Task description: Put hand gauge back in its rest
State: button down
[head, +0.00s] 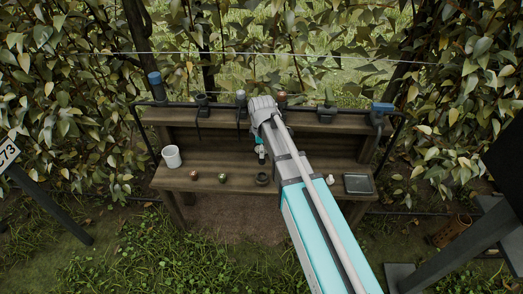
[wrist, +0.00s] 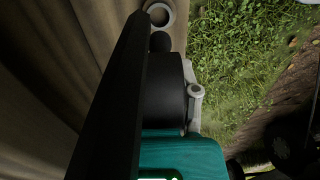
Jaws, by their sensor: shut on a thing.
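The hand gauge fills the middle of the wrist view: a teal body (wrist: 165,148) with a lit green strip at the bottom edge, and a thick black barrel (wrist: 165,90). My gripper (head: 263,146) is shut on it, in front of the shelf and above the bench; my arm hides most of both in the head view. A bit of teal and a dark end (head: 262,157) show there beside my arm. Several dark holders line the rail, among them one at left (head: 202,101) and one at right (head: 328,104). I cannot tell which is the gauge's rest.
The wooden bench (head: 215,183) carries a white bucket (head: 172,156), two small round items, a dark ring (head: 263,179) and a flat grey tablet (head: 358,184). A blue tool (head: 382,108) hangs at the rail's right end. A wire and leafy branches run behind.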

aim_at(262, 162)
jog(key=shift+f, duration=0.15)
jog(key=shift+f+b, duration=3.15)
jog(key=shift+b, duration=0.1)
jog(key=shift+f+b, duration=1.2)
jog(key=shift+b, duration=0.05)
jog(key=shift+c, duration=1.3)
grip_release()
jog(key=shift+d, duration=0.1)
jog(key=s+d+m, duration=0.7)
jog(key=d+m, duration=0.2)
jog(key=s+d+m, duration=0.7)
jog(key=d+m, duration=0.2)
jog(key=d, duration=0.1)
notch_tip(262, 162, up, 38)
jog(key=p, duration=3.8)
jog(key=shift+w, duration=0.35)
